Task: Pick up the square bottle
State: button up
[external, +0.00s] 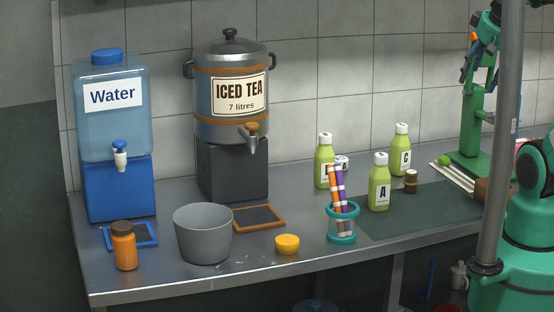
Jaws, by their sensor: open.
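Several yellow-green bottles with white caps stand upright on the counter right of centre. One is marked A (379,192), and one marked C (400,158) stands behind it. Another bottle (323,172) stands to the left, its label partly covered by striped tubes. I cannot tell for sure which is the square bottle. My gripper (468,76) appears high at the upper right, in front of a green stand, with dark fingers. It is open, holds nothing visible and is well away from the bottles.
A cup of striped tubes (342,226) stands in front of the bottles. A grey bucket (203,238), yellow lid (287,244) and orange bottle (124,248) are left. A grey pole (497,130) crosses the right side.

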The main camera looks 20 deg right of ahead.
jog(key=w+g+p, duration=0.1)
jog(key=w+p, duration=0.1)
jog(key=w, duration=0.8)
jog(key=n+g+p, duration=0.2)
jog(key=g+p, duration=0.2)
jog(key=p, duration=0.2)
send_over(402, 125)
notch_tip(402, 125, down, 18)
jog(key=shift+d+r, duration=0.1)
jog(key=shift+d, duration=0.05)
jog(key=shift+w+f, duration=0.1)
jog(key=shift+f, duration=0.25)
notch_tip(402, 125, down, 8)
jog(key=shift+f+b, duration=0.25)
jog(key=shift+b, duration=0.75)
